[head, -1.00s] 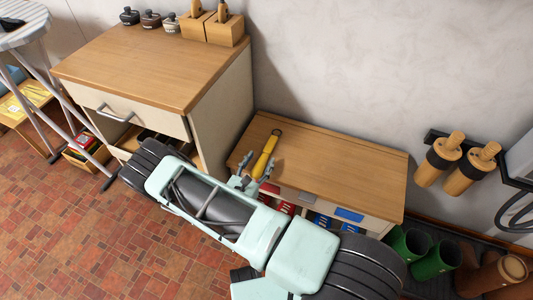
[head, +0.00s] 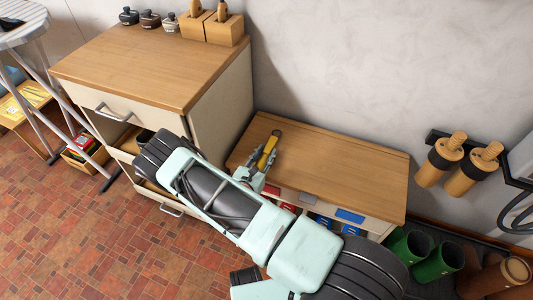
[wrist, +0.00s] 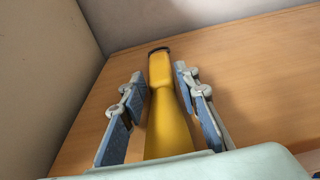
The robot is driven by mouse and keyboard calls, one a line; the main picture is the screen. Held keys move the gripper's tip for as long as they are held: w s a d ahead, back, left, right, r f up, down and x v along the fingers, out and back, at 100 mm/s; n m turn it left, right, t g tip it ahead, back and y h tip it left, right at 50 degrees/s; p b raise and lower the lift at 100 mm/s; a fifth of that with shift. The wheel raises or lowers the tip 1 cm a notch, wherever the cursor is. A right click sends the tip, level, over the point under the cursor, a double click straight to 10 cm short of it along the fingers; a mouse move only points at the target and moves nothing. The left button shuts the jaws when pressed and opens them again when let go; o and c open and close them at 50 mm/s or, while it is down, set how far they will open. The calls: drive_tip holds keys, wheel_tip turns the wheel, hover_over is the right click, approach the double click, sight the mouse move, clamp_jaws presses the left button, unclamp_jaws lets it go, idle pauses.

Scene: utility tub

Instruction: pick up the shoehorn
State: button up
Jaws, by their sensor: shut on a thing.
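The shoehorn (head: 268,152) is yellow with a dark end and lies along the top of the low wooden bench (head: 330,175), near its left end. In the wrist view the shoehorn (wrist: 169,110) runs from the palm away to its dark tip. My gripper (head: 262,164) is shut on the shoehorn, with one finger on each side of it; the fingers also show in the wrist view (wrist: 160,85). The near end of the shoehorn is hidden by my gripper. I cannot see clearance between the shoehorn and the bench top.
A taller cabinet (head: 150,65) stands close on the left, with jars and wooden blocks on top. The wall (head: 350,60) is behind. The bench top right of the shoehorn is clear. Green boots (head: 410,244) stand at the right; red and blue items (head: 349,215) sit under the bench top.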

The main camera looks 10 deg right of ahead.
sight(265, 155)
drive_tip(key=shift+r, duration=0.1)
drive_tip(key=shift+r, duration=0.5)
wheel_tip(265, 155, up, 3)
drive_tip(key=shift+s+a+f+p, duration=0.1)
drive_tip(key=shift+a+f+p, duration=0.1)
drive_tip(key=shift+p, duration=0.5)
drive_tip(key=s+a+r+p, duration=0.3)
drive_tip(key=s+a+r, duration=0.4)
drive_tip(key=s+r, duration=0.2)
drive_tip(key=shift+s+a+p, duration=0.2)
drive_tip(key=shift+s+p, duration=0.15)
drive_tip(key=shift+s, duration=0.9)
drive_tip(key=shift+w+r, duration=0.1)
drive_tip(key=shift+r, duration=0.05)
